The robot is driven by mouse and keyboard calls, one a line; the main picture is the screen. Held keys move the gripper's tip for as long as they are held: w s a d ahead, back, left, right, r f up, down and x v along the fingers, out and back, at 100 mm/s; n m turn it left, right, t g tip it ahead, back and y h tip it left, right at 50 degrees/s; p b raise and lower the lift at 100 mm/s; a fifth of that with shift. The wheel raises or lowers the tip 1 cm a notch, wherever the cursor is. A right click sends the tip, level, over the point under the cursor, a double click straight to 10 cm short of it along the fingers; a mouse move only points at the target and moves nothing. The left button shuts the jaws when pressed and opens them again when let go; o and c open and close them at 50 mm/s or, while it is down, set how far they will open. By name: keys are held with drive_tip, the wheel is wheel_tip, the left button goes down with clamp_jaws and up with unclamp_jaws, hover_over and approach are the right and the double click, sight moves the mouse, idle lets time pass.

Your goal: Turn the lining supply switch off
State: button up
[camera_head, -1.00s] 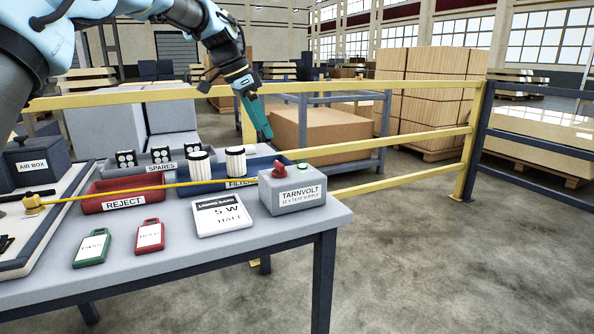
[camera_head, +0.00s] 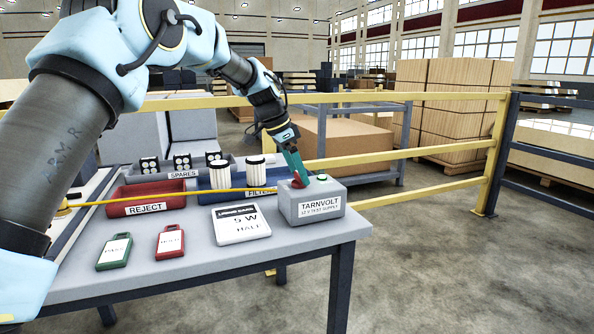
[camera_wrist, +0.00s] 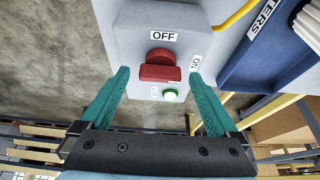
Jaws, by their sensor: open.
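The lining supply is a grey box labelled TARNVOLT (camera_head: 312,205) at the right end of the table. Its red rotary switch (camera_wrist: 160,66) sits on top, with an OFF label above it and an ON label to its right in the wrist view. The switch's bar lies roughly crosswise, in line with ON. A green lamp (camera_wrist: 170,95) beside it looks lit. My gripper (camera_wrist: 159,76) is open, with its teal fingers on either side of the switch. Contact cannot be told. In the head view the fingers (camera_head: 297,170) partly hide the switch (camera_head: 299,182).
A yellow cable runs left from the box. A white lining card (camera_head: 240,240), green tag (camera_head: 114,252) and red tag (camera_head: 170,241) lie on the table. The blue filters bin (camera_head: 205,182) and red reject bin (camera_head: 125,208) stand behind. A yellow rail (camera_head: 400,152) runs beyond.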

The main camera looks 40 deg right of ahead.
drive_tip(key=c, duration=1.4)
drive_tip(key=n, duration=0.2)
drive_tip(key=n+t+p, duration=0.1)
drive_tip(key=n, duration=0.1)
drive_tip(key=shift+s+r+t, duration=0.15)
drive_tip(key=shift+s+t, duration=0.05)
drive_tip(key=shift+t, duration=0.1)
drive_tip(key=n+t+p, duration=0.1)
drive_tip(key=n, duration=0.1)
drive_tip(key=n+p, duration=0.1)
drive_tip(key=n, duration=0.1)
drive_tip(key=shift+s+n+t, duration=0.15)
drive_tip(key=shift+n+t, duration=0.15)
drive_tip(key=shift+t, duration=0.1)
drive_tip(key=n+p, duration=0.1)
drive_tip(key=n, duration=0.1)
drive_tip(key=n+t+y+p, duration=0.1)
drive_tip(key=n+p, duration=0.1)
drive_tip(key=n, duration=0.1)
drive_tip(key=shift+d+t, duration=0.15)
drive_tip(key=shift+t, duration=0.15)
drive_tip(key=shift+n+t+y+p, duration=0.2)
drive_tip(key=shift+n+y+p, duration=0.25)
drive_tip(key=shift+n, duration=0.65)
drive_tip(key=shift+n+t+y+p, duration=0.25)
drive_tip(key=shift+n+p, duration=0.35)
drive_tip(key=shift+n, duration=0.5)
